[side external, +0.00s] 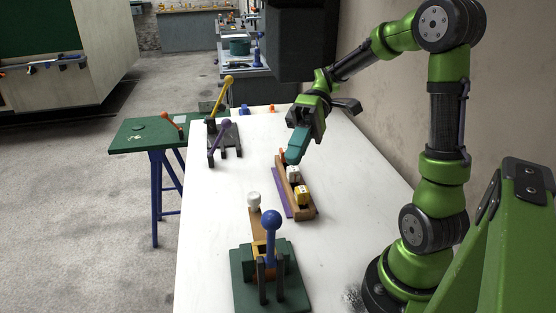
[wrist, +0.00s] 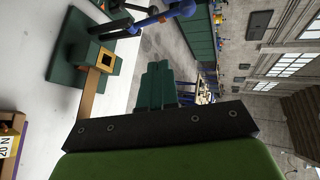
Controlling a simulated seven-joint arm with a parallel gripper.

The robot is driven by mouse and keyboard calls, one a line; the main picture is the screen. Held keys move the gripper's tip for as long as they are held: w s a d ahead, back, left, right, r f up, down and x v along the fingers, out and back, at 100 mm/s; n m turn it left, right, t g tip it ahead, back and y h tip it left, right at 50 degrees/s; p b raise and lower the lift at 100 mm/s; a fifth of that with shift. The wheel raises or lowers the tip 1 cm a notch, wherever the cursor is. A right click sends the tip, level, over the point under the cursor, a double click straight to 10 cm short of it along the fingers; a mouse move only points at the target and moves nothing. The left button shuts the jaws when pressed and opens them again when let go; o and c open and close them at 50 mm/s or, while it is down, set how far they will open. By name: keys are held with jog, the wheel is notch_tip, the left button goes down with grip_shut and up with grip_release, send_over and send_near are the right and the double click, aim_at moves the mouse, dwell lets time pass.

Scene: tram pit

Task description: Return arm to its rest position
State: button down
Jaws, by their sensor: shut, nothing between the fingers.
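My green arm is bent over the white table (side external: 340,165) in the side external view. My gripper (side external: 293,156) has teal fingers and is shut and empty. It points down and to the left, above the far end of a wooden tray (side external: 307,211). I cannot tell whether the fingertips touch anything there. In the wrist view the teal fingers (wrist: 160,85) are together, seen beyond a dark bar, with the floor and windows behind them.
The tray holds a white block (side external: 293,174) and a yellow block (side external: 301,195). A blue-knobbed lever on a green base (side external: 245,290) stands at the near end. Yellow and purple levers (side external: 219,145) stand at the far left. A wall lies right of the table.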

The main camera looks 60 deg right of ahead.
notch_tip(320, 180, down, 5)
jog(key=s+d+m+t+h, duration=0.2)
jog(key=s+m+t+h, duration=0.15)
jog(key=m+h, duration=0.45)
jog(key=a+r+n+t+h, duration=0.3)
jog(key=a+r+t, duration=0.1)
jog(key=r+t, duration=0.1)
jog(key=shift+w+a+t, duration=0.15)
jog(key=shift+a+t, duration=0.2)
